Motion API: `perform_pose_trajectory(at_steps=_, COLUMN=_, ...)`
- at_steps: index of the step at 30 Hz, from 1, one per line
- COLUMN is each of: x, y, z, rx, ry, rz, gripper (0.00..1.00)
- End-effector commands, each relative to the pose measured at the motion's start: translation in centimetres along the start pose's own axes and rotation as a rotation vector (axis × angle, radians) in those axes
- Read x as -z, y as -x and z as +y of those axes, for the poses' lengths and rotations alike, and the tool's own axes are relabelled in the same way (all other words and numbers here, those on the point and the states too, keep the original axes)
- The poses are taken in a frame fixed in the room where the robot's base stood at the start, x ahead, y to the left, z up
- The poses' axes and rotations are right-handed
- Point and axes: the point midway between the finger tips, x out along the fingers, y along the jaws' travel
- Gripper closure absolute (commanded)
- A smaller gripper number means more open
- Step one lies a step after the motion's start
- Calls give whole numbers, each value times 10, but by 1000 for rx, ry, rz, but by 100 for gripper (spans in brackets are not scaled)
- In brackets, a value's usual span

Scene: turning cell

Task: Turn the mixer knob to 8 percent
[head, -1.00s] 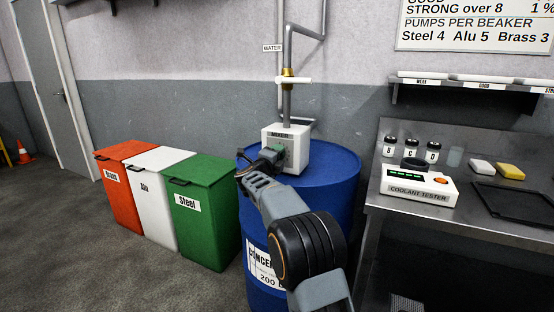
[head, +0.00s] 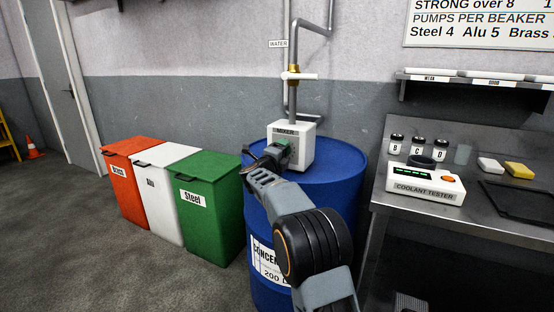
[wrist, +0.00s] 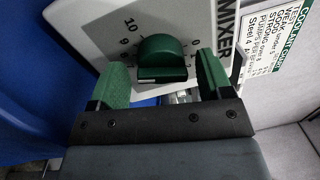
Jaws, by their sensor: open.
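The white mixer box (head: 304,147) sits on top of the blue concentrate drum (head: 337,187). Its green knob (wrist: 161,52) shows in the wrist view, with a flat grip bar across its near face. Dial numbers from 0 on the right to 10 on the left are partly visible around it; the lower ones are hidden. My gripper (wrist: 163,72) is open, with one green finger on each side of the knob's near end and gaps on both sides. In the head view my gripper (head: 272,154) is at the box's front, covering most of the knob.
A water pipe with a valve (head: 300,76) rises above the mixer. Red, white and green (head: 205,205) bins stand to the left. A steel bench (head: 385,197) with a coolant tester (head: 425,186) and jars stands close on the right. A notice (wrist: 268,35) hangs beyond the box.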

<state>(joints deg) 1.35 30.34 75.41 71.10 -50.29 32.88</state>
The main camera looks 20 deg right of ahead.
Motion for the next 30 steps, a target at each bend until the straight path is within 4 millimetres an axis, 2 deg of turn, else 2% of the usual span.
perform_pose_trajectory(at_steps=5, x=-1, y=24, z=-2, rx=1, ry=0, rz=-3, gripper=27)
perform_pose_trajectory(at_steps=12, x=-1, y=75, z=-1, rx=-1, ry=0, rz=-4, gripper=27)
perform_pose_trajectory(at_steps=18, x=-1, y=109, z=0, rx=-1, ry=0, rz=-3, gripper=27)
perform_pose_trajectory(at_steps=24, x=0, y=129, z=0, rx=-1, ry=1, rz=-2, gripper=27)
perform_pose_trajectory(at_steps=30, x=0, y=136, z=1, rx=-1, ry=1, rz=-1, gripper=27)
